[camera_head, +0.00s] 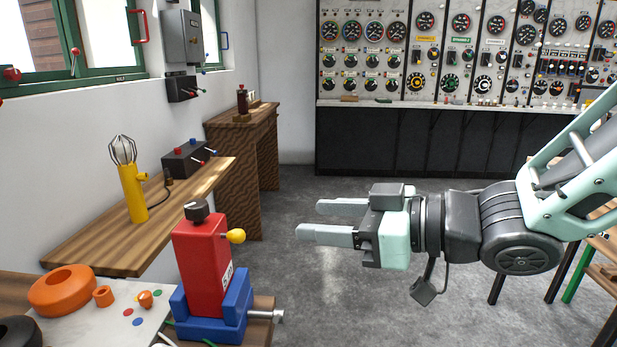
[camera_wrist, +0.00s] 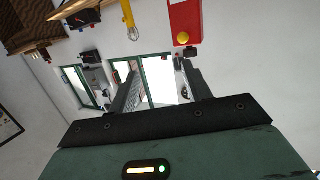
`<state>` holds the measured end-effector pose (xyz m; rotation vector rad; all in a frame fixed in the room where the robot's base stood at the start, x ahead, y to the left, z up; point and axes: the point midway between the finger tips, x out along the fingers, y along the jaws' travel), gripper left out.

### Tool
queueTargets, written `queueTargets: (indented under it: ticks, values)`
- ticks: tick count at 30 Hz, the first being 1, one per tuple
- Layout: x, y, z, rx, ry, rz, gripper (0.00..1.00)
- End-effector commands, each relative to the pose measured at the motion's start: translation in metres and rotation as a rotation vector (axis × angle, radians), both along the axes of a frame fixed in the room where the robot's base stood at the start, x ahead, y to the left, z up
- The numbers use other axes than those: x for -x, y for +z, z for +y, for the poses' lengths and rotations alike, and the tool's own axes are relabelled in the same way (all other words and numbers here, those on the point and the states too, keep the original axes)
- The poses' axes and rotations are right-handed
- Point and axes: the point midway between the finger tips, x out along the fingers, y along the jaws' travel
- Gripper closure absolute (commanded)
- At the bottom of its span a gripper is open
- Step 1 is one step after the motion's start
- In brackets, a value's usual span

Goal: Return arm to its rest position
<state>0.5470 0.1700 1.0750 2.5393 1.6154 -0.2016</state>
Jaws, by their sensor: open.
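My gripper (camera_head: 325,221) is open and empty in the head view, its two grey fingers pointing left above the grey floor. My arm reaches in from the right edge. The gripper is to the right of a red box (camera_head: 203,262) with a black top cap and a yellow knob, and apart from it. The fingers (camera_wrist: 158,90) also show in the wrist view, spread apart with nothing between them. In that view the red box (camera_wrist: 186,20) is at the top, beyond the fingers.
The red box sits in a blue vise (camera_head: 213,312) on a bench at the lower left. An orange ring (camera_head: 62,289) lies beside it. A yellow lamp (camera_head: 132,192) stands on a wooden shelf (camera_head: 90,243). A gauge panel (camera_head: 400,60) lines the back. The floor between is clear.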

Motion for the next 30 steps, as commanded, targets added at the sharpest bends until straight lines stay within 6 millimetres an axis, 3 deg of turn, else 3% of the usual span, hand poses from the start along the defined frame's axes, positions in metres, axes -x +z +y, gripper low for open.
queueTargets:
  ticks: [5,11,14,18,24,30]
  values:
    - [-0.015,-0.015,-0.018,0.224,-0.203,0.091,0.51]
    - [-0.001,-0.039,-0.049,0.479,-0.368,0.268,0.51]
    - [0.019,-0.050,-0.065,0.605,-0.419,0.382,0.51]
    - [0.062,-0.058,-0.085,0.776,-0.449,0.562,0.51]
    - [0.125,-0.057,-0.101,0.957,-0.422,0.789,0.51]
    - [0.155,-0.054,-0.107,1.032,-0.390,0.892,0.51]
